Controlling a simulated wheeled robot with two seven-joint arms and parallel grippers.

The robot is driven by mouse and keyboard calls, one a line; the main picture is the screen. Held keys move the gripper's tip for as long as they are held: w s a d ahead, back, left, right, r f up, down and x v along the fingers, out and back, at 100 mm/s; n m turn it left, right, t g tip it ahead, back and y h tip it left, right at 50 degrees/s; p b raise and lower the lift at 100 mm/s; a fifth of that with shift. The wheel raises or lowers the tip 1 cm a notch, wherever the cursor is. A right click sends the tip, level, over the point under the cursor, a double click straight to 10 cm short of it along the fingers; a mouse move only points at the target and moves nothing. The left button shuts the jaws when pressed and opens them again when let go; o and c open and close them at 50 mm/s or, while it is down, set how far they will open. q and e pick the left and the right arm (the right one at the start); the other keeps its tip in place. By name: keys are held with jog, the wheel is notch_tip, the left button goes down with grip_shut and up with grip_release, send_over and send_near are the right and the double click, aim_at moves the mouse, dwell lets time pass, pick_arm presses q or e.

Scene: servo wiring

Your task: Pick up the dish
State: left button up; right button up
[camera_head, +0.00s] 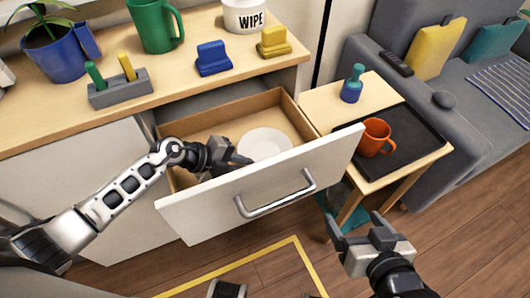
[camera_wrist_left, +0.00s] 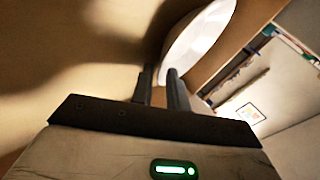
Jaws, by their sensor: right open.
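The white round dish (camera_head: 264,142) lies in the open drawer, toward its right part. Its pale rim also fills the upper middle of the left wrist view (camera_wrist_left: 203,35). My left gripper (camera_head: 243,160) is inside the drawer, at the dish's left near edge. In the left wrist view its two fingers (camera_wrist_left: 159,85) stand close together with a narrow gap, right at the rim; whether they grip it I cannot tell. My right gripper (camera_head: 357,222) is open and empty, above the floor in front of the side table.
The drawer's white front (camera_head: 215,208) with its metal handle stands between the dish and the room. The countertop (camera_head: 190,62) above holds a plant, green mug, blocks and a WIPE tub. A side table (camera_head: 325,101) at right carries an orange mug (camera_head: 375,137) on a dark tray and a blue bottle.

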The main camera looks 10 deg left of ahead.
pick_arm(q)
jog(key=shift+w+d+f, duration=0.2)
jog(key=shift+d+f, duration=0.15)
jog(key=shift+d, duration=0.05)
grip_shut()
jog(key=shift+r, duration=0.1)
